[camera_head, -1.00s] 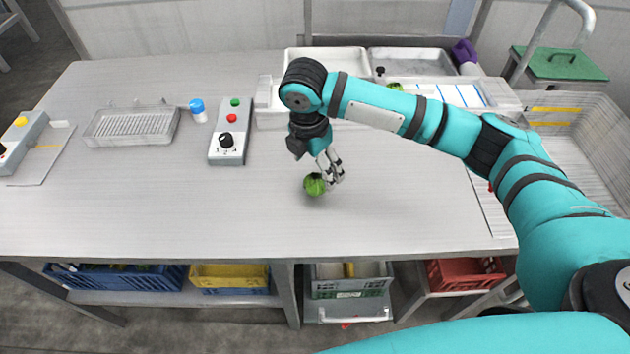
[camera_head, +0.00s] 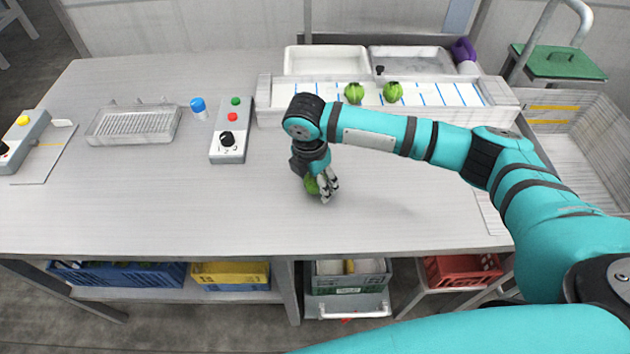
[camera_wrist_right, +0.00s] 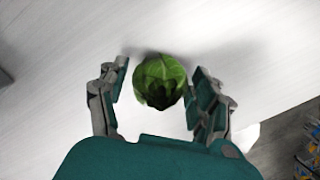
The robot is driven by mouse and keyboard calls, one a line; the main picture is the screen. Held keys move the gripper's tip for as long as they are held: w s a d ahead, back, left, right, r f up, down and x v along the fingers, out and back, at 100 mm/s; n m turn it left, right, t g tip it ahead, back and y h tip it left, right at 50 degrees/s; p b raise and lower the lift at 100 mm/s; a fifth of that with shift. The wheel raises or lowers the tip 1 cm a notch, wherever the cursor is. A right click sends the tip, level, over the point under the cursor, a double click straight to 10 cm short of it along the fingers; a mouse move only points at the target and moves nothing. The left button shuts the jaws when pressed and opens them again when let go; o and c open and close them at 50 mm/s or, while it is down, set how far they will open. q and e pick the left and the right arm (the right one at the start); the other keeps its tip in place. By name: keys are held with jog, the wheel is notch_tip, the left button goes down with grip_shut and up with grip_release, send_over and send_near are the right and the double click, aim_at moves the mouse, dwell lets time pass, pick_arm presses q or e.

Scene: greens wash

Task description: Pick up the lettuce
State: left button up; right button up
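A small round green lettuce (camera_head: 311,185) sits on the grey table in the head view, partly hidden by my right gripper (camera_head: 327,190). In the right wrist view the lettuce (camera_wrist_right: 160,81) lies between the two fingers of my right gripper (camera_wrist_right: 159,92). Two more lettuces stand on the white conveyor at the back, one on the left (camera_head: 354,93) and one on the right (camera_head: 393,92). My left gripper is in neither view.
The conveyor (camera_head: 440,95) with blue lines runs along the back. The table front is clear.

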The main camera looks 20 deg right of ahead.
jog(key=c, duration=0.8)
jog(key=shift+c, duration=0.2)
